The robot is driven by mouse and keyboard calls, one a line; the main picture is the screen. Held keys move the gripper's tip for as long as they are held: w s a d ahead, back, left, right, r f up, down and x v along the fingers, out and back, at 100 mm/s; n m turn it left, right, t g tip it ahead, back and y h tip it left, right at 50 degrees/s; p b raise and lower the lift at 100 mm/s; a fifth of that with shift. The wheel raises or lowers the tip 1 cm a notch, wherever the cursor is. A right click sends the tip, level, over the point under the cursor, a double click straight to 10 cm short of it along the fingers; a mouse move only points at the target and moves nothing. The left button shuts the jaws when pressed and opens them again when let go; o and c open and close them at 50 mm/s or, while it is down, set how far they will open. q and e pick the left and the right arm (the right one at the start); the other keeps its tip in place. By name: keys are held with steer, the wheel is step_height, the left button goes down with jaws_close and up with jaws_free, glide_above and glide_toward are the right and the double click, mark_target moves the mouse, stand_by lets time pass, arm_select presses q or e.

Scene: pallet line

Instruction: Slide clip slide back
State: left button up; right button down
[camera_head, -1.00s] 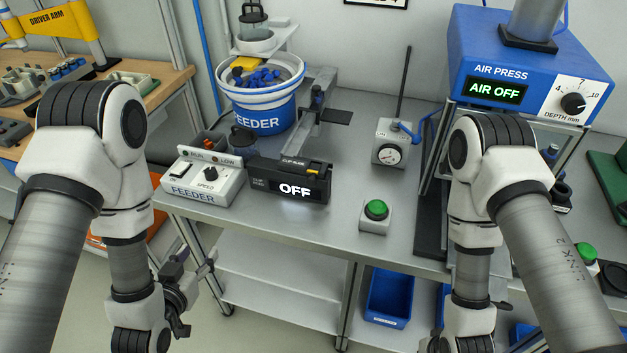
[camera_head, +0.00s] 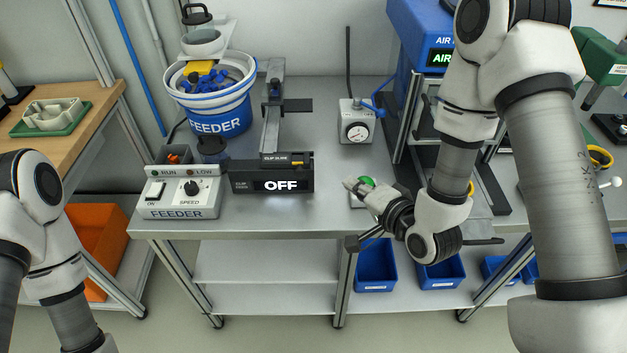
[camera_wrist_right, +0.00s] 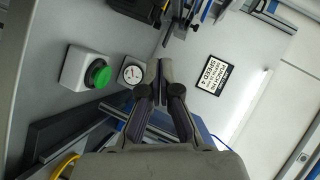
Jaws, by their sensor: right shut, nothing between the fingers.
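The clip slide (camera_head: 271,172) is a black unit with a small yellow tab on top and a lit "OFF" display. It sits at the front edge of the steel bench, right of the feeder box; part of it shows at the top of the right wrist view (camera_wrist_right: 136,8). My right gripper (camera_head: 350,184) is shut and empty. It points left over the green button, to the right of the clip slide and apart from it. In the right wrist view its fingers (camera_wrist_right: 165,70) are together. My left gripper is out of view; only my left arm shows at the lower left.
The green button (camera_head: 366,181) is partly hidden behind my right gripper. A dial gauge (camera_head: 356,131) stands behind it. The feeder control box (camera_head: 180,199) and bowl (camera_head: 220,124) are at left. The air press (camera_head: 420,22) is at right. Bare bench lies between slide and gauge.

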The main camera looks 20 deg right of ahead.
mark_target(302, 167)
steer(key=w+a+f+b, duration=0.1)
steer(key=w, duration=0.2)
steer(key=w+a+f+b, duration=0.1)
steer(key=w+a, duration=0.1)
steer(key=w, duration=0.1)
steer(key=w+a+f+b, duration=0.1)
steer(key=w+a+f, duration=0.1)
steer(key=w, duration=0.1)
steer(key=shift+w+a+b, duration=0.2)
steer(key=shift+b, duration=0.2)
steer(key=shift+w+a+f, duration=0.1)
steer(key=shift+a+f, duration=0.15)
steer(key=shift+a, duration=0.05)
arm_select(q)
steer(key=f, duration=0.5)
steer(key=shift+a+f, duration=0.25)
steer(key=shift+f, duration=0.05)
arm_select(e)
steer(key=shift+d, duration=0.1)
